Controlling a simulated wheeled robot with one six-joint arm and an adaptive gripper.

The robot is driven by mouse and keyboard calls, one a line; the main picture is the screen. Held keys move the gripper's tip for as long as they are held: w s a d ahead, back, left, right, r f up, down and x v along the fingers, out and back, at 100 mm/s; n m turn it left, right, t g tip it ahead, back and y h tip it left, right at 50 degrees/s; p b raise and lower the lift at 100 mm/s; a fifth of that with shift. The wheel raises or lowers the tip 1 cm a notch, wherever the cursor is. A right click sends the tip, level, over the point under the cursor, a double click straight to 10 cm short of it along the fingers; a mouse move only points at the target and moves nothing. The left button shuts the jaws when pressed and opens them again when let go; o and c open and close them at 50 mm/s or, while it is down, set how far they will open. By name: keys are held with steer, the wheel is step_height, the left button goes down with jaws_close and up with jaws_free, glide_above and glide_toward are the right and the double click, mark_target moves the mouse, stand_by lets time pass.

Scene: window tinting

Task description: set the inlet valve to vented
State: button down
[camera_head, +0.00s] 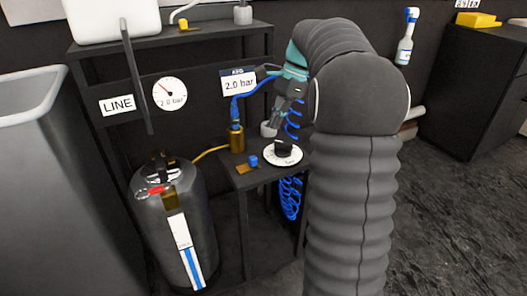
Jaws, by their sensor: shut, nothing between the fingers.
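No part is readably labelled as the inlet valve. A black knob (283,146) sits on a round white dial (271,155) on the small dark stand; its marks are too small to read. Left of it a small blue knob (253,160) stands on a brass plate (244,169). A dark pressure tank (190,230) on the floor has a red lever (156,190) on its top. My gripper (277,136) is shut and empty, pointing down just above and behind the black knob. I cannot tell whether it touches the knob. My arm hides the stand's right side.
A brass fitting (237,139) with a blue hose stands at the stand's back left. A yellow hose (210,151) runs to the tank. A grey bin (50,190) stands left.

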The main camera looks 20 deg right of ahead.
mark_target(253, 161)
steer(key=shift+f, duration=0.1)
steer(key=b+x, duration=0.1)
steer(key=x, duration=0.9)
stand_by(0.4)
